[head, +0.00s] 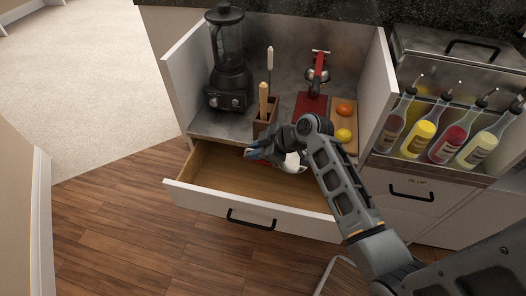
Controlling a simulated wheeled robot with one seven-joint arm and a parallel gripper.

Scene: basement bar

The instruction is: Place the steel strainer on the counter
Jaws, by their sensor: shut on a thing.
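My gripper (257,153) is over the open wooden drawer (215,177), near the drawer's back edge. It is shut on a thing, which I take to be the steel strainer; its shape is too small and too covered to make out. A pale, whitish piece (293,164) shows beside my wrist, partly hidden by my arm, and I cannot tell what it is. The grey counter (284,104) is just behind and above the drawer, between two white side panels.
On the counter stand a black blender (229,62), a wooden holder (265,128) with upright tools, a red press (312,95), and a board with an orange (344,109) and a lemon (343,135). Several bottles (420,137) stand right. Bare counter is limited.

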